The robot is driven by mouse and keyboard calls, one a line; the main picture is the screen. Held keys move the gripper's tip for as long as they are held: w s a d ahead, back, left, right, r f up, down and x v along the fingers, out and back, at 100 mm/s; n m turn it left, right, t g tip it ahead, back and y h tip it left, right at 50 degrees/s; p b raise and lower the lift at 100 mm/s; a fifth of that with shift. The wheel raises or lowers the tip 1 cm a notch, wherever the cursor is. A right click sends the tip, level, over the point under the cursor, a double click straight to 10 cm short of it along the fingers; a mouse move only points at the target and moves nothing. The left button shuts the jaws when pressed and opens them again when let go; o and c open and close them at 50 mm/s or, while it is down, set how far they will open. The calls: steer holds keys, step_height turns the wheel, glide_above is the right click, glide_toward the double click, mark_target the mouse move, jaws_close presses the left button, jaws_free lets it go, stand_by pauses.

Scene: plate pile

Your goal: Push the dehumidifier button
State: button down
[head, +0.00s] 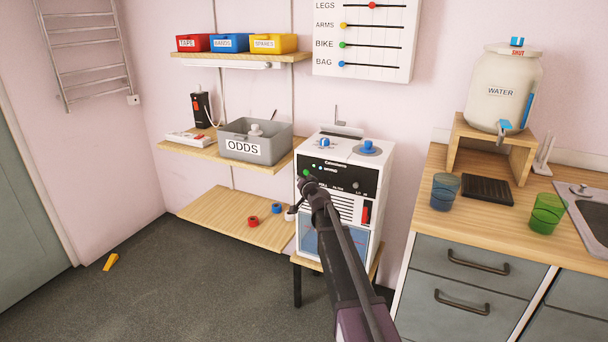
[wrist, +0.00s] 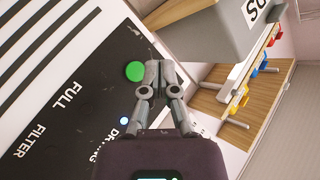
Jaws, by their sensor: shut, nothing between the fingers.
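The dehumidifier (head: 341,150) is a white box with a black front panel, standing on a small dark-legged stand. Its green button (wrist: 134,71) sits on the panel near the FULL and FILTER lettering in the wrist view. My gripper (wrist: 160,66) is shut and empty, with its fingertips just right of the green button in that view. I cannot tell whether the fingertips touch the panel. In the head view my gripper (head: 306,180) is at the upper left of the black panel, and a small green spot shows just above it. A blue light (wrist: 124,121) glows beside the DRYING lettering.
A grey ODDS bin (head: 262,131) stands on a wooden shelf left of the dehumidifier. Blue knobs (head: 368,147) sit on the dehumidifier's top. A counter (head: 420,216) with a water container (head: 501,105) stands to the right. The floor (head: 180,290) at left is mostly clear.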

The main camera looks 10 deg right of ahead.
steer(key=shift+s+a, duration=0.45)
steer(key=shift+s, duration=0.15)
steer(key=shift+s+a, duration=0.4)
steer(key=shift+s, duration=0.2)
